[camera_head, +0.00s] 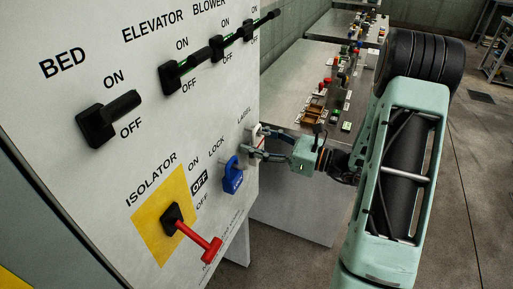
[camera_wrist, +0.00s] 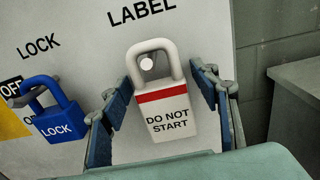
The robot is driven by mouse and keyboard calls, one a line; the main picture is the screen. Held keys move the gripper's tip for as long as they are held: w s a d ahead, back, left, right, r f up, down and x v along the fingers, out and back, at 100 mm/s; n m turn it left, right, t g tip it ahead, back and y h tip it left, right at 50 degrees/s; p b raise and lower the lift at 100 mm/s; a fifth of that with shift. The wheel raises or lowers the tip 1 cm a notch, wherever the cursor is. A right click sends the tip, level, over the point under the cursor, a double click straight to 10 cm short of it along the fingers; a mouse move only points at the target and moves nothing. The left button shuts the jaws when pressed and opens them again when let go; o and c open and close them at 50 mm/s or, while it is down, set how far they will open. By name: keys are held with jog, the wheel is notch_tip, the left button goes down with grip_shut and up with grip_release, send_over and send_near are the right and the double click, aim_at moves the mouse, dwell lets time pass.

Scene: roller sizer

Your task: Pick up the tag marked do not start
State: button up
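The tag marked DO NOT START (camera_wrist: 168,113) is white with a red band and a pale loop at its top. It hangs by the loop from a round peg under the word LABEL on the panel. In the head view the tag (camera_head: 253,134) is small and partly hidden by my fingers. My gripper (camera_wrist: 160,95) is open, with one blue-padded finger on each side of the tag. A gap shows at the left finger; the right finger is very close to the tag's edge, and I cannot tell if it touches. In the head view my gripper (camera_head: 263,144) is at the panel.
A blue lock (camera_wrist: 60,122) hangs just left of my left finger. The panel (camera_head: 90,165) also carries a red isolator handle (camera_head: 205,246) and black switches (camera_head: 97,125). A bench (camera_head: 300,112) with small parts stands behind my gripper.

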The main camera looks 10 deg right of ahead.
jog(key=c, duration=1)
jog(key=shift+r, duration=0.15)
